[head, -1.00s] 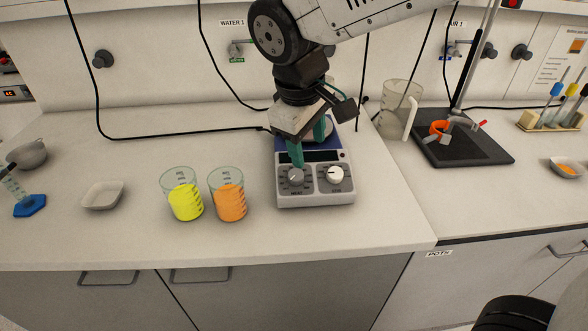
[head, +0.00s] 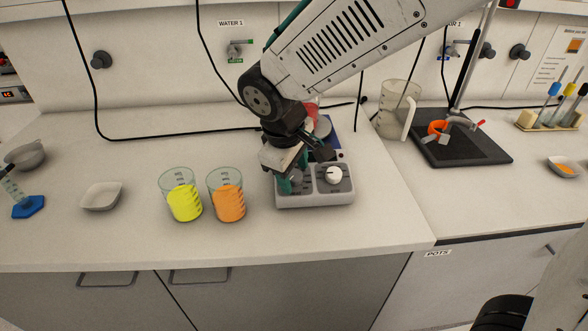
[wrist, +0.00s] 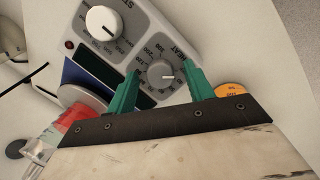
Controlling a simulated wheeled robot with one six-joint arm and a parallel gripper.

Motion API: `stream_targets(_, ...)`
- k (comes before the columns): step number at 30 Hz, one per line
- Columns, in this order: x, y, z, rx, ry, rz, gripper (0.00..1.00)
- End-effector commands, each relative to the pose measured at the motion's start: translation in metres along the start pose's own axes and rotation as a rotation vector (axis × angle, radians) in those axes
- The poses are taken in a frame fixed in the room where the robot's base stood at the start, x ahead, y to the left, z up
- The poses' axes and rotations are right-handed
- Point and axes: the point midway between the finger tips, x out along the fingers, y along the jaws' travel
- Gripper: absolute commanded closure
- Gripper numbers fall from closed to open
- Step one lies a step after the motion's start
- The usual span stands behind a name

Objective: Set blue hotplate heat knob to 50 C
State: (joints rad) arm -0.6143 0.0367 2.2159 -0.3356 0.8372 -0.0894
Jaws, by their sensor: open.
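The hotplate (head: 315,199) is a pale grey unit with a blue top section (head: 330,150), standing on the bench. Its grey heat knob (wrist: 160,73) has a pale pointer mark and numbers around it; in the head view it is mostly hidden by my gripper (head: 291,184). The white stir knob (head: 334,175) is to its right, and shows at the upper left in the wrist view (wrist: 103,22). My gripper is open in the wrist view (wrist: 164,73), its green fingers on either side of the heat knob, with gaps visible. I cannot tell the exact pointer reading.
Beakers of yellow (head: 185,202) and orange (head: 229,203) liquid stand just left of the hotplate. A container with red contents (wrist: 60,125) is behind my gripper. An empty jug (head: 394,112) stands at the back right. The bench in front of the hotplate is clear.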

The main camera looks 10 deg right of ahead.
Motion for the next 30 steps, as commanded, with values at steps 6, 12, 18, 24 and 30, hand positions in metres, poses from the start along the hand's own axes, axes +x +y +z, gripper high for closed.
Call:
stream_targets(6,-0.0004,0.0000,-0.0001,0.000,0.000,0.000,0.92)
stream_targets(12,-0.0005,0.0001,-0.0001,0.004,0.000,-0.001,0.93)
stream_targets(18,-0.0007,0.0003,-0.0002,0.050,0.001,-0.009,0.93)
stream_targets(24,-0.0008,0.0009,-0.0003,0.167,0.001,-0.030,0.93)
stream_targets(30,-0.0009,0.0016,-0.0001,0.340,0.001,-0.061,0.92)
